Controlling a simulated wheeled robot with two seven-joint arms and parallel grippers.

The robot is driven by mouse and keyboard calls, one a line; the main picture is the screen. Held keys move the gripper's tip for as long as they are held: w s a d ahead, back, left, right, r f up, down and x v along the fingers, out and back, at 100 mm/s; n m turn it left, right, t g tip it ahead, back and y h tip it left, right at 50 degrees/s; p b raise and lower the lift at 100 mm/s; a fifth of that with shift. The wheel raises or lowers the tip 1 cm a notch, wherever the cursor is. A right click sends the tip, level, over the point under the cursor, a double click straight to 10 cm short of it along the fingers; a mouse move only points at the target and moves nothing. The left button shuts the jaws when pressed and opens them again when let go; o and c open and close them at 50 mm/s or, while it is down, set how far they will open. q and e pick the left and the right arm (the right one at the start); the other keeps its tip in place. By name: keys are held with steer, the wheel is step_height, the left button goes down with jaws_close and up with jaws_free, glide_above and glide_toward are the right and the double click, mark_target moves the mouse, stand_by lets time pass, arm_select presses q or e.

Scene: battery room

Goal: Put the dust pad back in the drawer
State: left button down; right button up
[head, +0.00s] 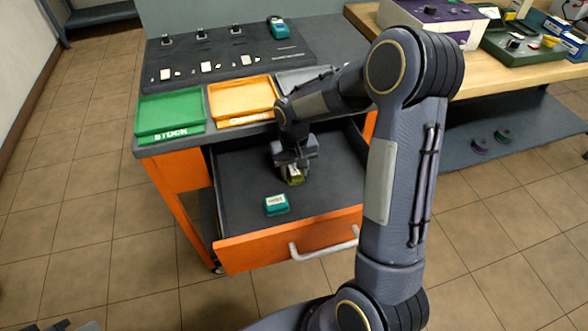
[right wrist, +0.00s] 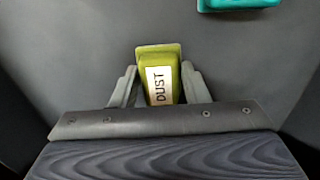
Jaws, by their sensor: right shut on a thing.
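The dust pad is a small olive-green block (right wrist: 158,62) with a white label reading DUST. It is between the fingers of my right gripper (right wrist: 160,88), which is shut on it. In the head view the pad (head: 294,178) shows just below my right gripper (head: 291,168), inside the open drawer (head: 234,190). The drawer has a dark floor and an orange front. I cannot tell whether the pad touches the drawer floor. My left gripper (head: 62,326) shows only in part at the bottom left edge, away from the drawer.
A teal block (head: 276,205) with a white label lies in the drawer near its front; it also shows in the right wrist view (right wrist: 240,3). A green STOCK tray (head: 170,112) and an orange tray (head: 243,97) stand on the cart top above. The drawer's left part is clear.

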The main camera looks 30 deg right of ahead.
mark_target(294, 169)
steer(key=shift+f, duration=0.2)
steer(key=o, duration=0.9)
steer(key=shift+r, duration=0.1)
steer(key=shift+o, duration=0.2)
steer(key=shift+r, duration=0.2)
step_height(294, 169, up, 12)
steer(key=p, duration=0.2)
steer(key=s+a+r+t+y, duration=0.2)
steer(key=s+a, duration=0.1)
steer(key=s, duration=0.8)
steer(key=s+a+r+n+t+y, duration=0.1)
steer(key=s+a+r+t, duration=0.1)
steer(key=s, duration=0.9)
steer(key=shift+a+r+t+y, duration=0.4)
steer(key=shift+a+t, duration=0.4)
steer(key=shift+a, duration=0.35)
